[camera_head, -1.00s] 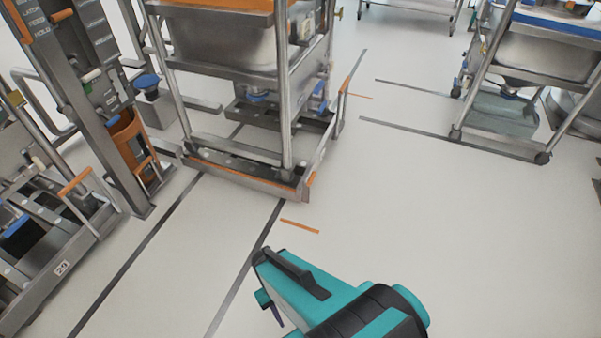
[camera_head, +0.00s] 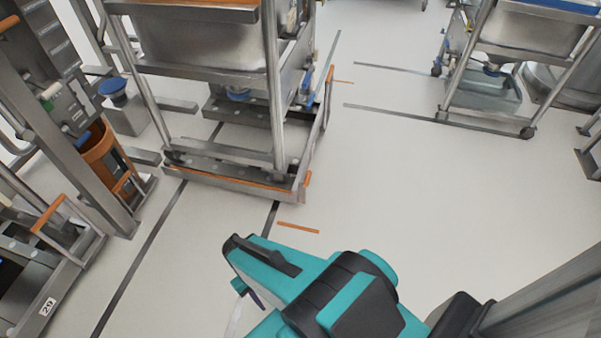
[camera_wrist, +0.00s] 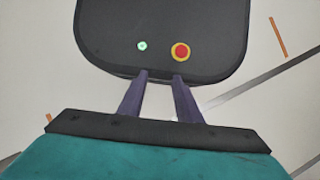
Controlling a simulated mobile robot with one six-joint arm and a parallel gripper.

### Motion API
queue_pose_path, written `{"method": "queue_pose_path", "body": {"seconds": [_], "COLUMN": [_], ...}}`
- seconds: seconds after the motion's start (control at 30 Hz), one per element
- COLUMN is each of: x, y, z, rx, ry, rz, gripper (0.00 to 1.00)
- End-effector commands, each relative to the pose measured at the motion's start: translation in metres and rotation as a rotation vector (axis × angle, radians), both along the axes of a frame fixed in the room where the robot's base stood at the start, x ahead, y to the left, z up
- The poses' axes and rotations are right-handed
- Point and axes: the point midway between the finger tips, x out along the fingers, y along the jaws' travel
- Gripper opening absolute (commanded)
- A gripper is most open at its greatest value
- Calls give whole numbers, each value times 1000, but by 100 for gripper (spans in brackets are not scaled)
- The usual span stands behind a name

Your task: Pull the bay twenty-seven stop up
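I cannot make out a number twenty-seven in the head view. A wheeled metal bin cart (camera_head: 200,75) stands at upper centre-left, in a floor bay. A low metal bar with an orange edge (camera_head: 235,187) lies across its near end, close to the floor; I cannot tell whether this is the bay twenty-seven stop. My gripper (camera_head: 246,292) is above bare floor, nearer than the cart and apart from it. In the wrist view my gripper (camera_wrist: 160,80) has its two dark fingers apart with nothing between them.
Metal frames with orange handles (camera_head: 50,213) stand at left; one carries a small number plate (camera_head: 46,308), hard to read. An orange holder (camera_head: 102,150) is on a post. Another bin cart (camera_head: 525,45) is at upper right. Floor between is clear. The wrist view shows a dark panel with a red button (camera_wrist: 181,52).

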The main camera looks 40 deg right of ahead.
Motion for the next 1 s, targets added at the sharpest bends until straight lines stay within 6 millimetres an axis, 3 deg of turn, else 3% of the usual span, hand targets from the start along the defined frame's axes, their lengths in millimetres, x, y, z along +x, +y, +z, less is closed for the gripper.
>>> {"method": "queue_pose_path", "body": {"seconds": [0.43,0.5,0.63,0.87,1.0], "x": [0,0,3,25,50], "y": [0,0,0,0,-2], "z": [0,0,-5,-32,-55], "rx": [0,1,11,87,168], "ry": [0,0,-2,-22,-51], "rz": [0,0,-16,-120,-225], "gripper": [31,40,40,40,40]}}
